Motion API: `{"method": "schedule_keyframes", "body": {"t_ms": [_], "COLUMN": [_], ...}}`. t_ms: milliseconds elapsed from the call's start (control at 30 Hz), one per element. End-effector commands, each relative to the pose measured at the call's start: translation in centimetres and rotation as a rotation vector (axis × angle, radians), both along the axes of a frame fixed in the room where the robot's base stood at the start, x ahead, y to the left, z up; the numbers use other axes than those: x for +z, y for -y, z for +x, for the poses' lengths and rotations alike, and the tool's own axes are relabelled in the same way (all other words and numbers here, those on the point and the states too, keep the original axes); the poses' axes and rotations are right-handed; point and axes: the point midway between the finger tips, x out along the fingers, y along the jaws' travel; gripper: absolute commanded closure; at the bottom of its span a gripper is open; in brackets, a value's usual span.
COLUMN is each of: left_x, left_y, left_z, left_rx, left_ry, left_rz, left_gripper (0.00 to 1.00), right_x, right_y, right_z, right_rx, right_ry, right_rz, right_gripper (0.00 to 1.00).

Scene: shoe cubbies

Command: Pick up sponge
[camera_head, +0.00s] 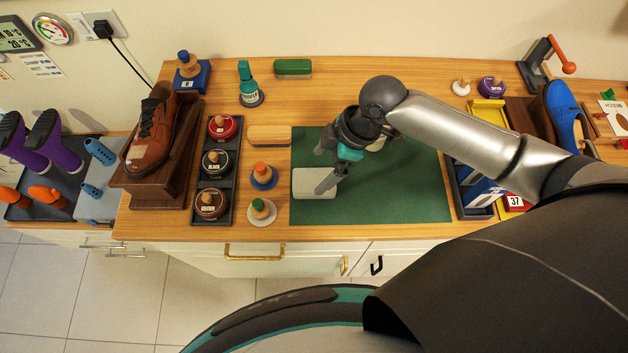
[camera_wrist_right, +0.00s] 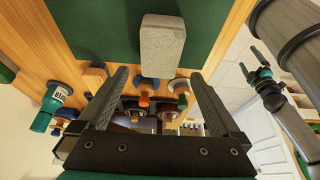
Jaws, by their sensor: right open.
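The sponge (camera_head: 314,186) is a light grey, rounded block lying on the left front part of the green mat (camera_head: 420,190). My right gripper (camera_head: 321,170) is open above the mat, with its fingers over and beside the sponge; one fingertip overlaps it in the head view. In the right wrist view the sponge (camera_wrist_right: 163,45) lies just beyond the two spread fingertips of the right gripper (camera_wrist_right: 160,78), and nothing is between them. My left gripper (camera_wrist_right: 254,66) shows small at the right of the wrist view, its two fingers apart and empty.
Left of the mat stand a brush (camera_head: 268,135), an orange-topped dauber (camera_head: 263,177), a green-topped dauber (camera_head: 261,212) and a polish tray (camera_head: 230,190). A brown shoe (camera_head: 152,135) is farther left. Boxes (camera_head: 478,190) stand right. The mat's right part is clear.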

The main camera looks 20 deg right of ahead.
Motion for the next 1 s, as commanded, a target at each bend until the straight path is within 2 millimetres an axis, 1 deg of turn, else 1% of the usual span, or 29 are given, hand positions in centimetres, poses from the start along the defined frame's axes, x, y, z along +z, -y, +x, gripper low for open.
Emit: {"method": "schedule_keyframes", "body": {"t_ms": [33,100,300,600,700,933,1000], "left_x": [-0.2,-0.2,-0.2,-0.7,-0.8,-0.8,-0.8], "left_y": [0.1,0.1,0.3,0.3,0.3,0.2,0.2], "left_z": [0.2,0.7,2.5,2.3,2.1,1.7,1.6], "left_rx": [0.0,-0.001,-0.001,-0.002,-0.002,-0.002,-0.002], "left_ry": [0.004,0.011,0.041,0.039,0.034,0.028,0.027], "left_rz": [-0.001,-0.001,-0.006,-0.006,-0.005,-0.005,-0.005], "left_gripper": [0.0,0.0,0.0,0.0,0.0,0.0,0.0], "right_x": [-0.8,-1.5,-2.6,-6.3,-6.8,-6.8,-6.8], "right_y": [-0.3,-0.6,-1.1,-2.6,-2.7,-2.7,-2.7], "right_z": [0.1,0.2,0.2,0.6,0.6,0.7,0.7], "right_rx": [-0.001,-0.001,0.0,-0.001,0.0,0.0,0.0], "right_ry": [-0.002,0.0,-0.001,0.0,0.001,0.002,0.002], "right_rz": [0.002,0.001,0.001,0.0,-0.001,-0.002,-0.002], "right_gripper": [0.0,0.0,0.0,0.0,0.0,0.0,0.08]}}
